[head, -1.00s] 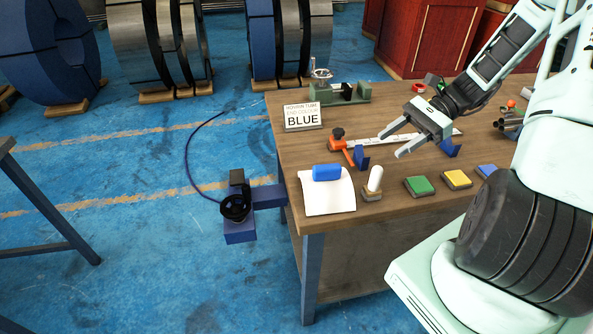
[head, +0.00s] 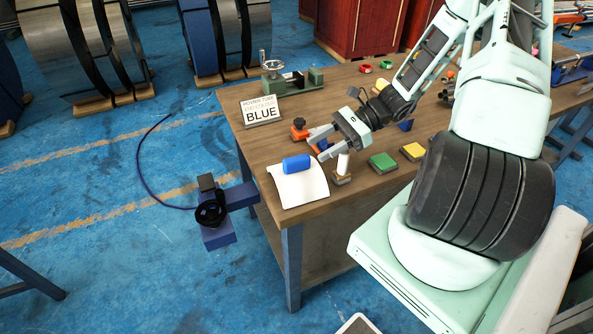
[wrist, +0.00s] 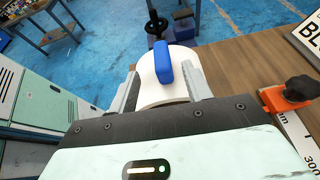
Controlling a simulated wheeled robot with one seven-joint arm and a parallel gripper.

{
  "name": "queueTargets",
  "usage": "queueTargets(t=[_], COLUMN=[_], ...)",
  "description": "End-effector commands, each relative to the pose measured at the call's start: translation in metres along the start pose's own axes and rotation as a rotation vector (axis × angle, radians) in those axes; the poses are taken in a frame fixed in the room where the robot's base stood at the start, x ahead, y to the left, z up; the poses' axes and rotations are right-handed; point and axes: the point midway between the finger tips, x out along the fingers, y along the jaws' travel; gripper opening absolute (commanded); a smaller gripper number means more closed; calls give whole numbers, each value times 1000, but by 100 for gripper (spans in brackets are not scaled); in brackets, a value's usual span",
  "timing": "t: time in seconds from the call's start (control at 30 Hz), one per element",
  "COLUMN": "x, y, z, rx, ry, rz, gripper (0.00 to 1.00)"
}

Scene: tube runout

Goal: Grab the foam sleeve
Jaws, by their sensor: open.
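The blue foam sleeve (head: 297,163) lies on a white sheet (head: 306,190) near the table's front left corner. My gripper (head: 317,147) is open and empty, to the right of and behind the sleeve, pointing towards it. In the wrist view the sleeve (wrist: 165,62) shows between the two spread fingers, at and beyond their tips. The fingers look apart from it; their exact height above it is hard to tell.
A white cylinder on a small stand (head: 342,168) is close to my gripper. Green (head: 382,162) and yellow (head: 413,151) blocks lie to the right. A sign reading BLUE (head: 261,111), an orange clamp (head: 299,129) and a green vise (head: 292,82) stand behind.

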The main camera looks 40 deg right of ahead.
Motion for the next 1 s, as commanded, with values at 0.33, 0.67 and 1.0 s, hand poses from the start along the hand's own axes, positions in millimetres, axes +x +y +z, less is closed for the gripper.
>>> queueTargets(t=[0.33, 0.67, 1.0], x=[35, 59, 59], y=[-2, -3, -3], z=[3, 0, 0], rx=[1, -1, -1], ry=[-4, 0, 0], rz=[3, 0, 0], gripper=[49, 49, 0])
